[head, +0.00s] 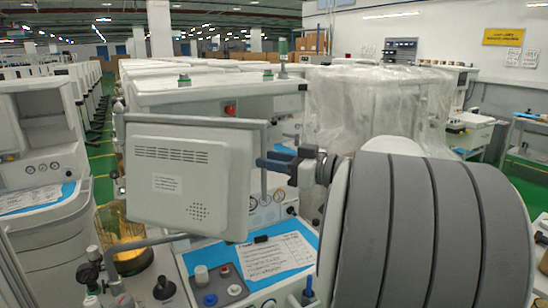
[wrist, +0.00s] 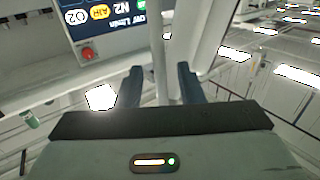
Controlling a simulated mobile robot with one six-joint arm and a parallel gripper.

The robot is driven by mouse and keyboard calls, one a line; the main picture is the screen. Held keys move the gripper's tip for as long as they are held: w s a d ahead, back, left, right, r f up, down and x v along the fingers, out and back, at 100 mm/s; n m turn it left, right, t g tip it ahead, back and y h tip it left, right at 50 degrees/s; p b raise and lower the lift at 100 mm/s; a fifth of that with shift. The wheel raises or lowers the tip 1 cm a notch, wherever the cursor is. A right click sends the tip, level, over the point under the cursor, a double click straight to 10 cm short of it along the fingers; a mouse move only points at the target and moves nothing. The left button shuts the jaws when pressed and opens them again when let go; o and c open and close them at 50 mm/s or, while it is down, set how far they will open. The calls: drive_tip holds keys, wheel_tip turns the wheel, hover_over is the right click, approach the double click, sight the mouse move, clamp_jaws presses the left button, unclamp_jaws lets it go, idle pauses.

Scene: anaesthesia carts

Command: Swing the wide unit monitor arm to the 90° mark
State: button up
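The wide unit's monitor (head: 190,175) stands at centre left in the head view, its pale vented back facing me. A grey tubular handle (head: 262,135) runs along its top and down its right side. My gripper (head: 264,162) is at the handle's right upright, its dark blue fingers pointing left. In the wrist view, the handle bar (wrist: 157,50) runs between the fingers of my gripper (wrist: 160,80), with a gap visible on both sides. The gripper is open around the bar and not closed on it. I cannot make out the 90° mark or the monitor arm's pivot.
Below the monitor is a worktop with a blue mat and a paper sheet (head: 268,257). A yellow-tinted canister (head: 124,238) stands left of it. Another cart (head: 40,150) is at far left. A plastic-wrapped unit (head: 375,105) and more carts stand behind. A green floor aisle shows at left.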

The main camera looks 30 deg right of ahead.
clamp_jaws()
idle(0.4)
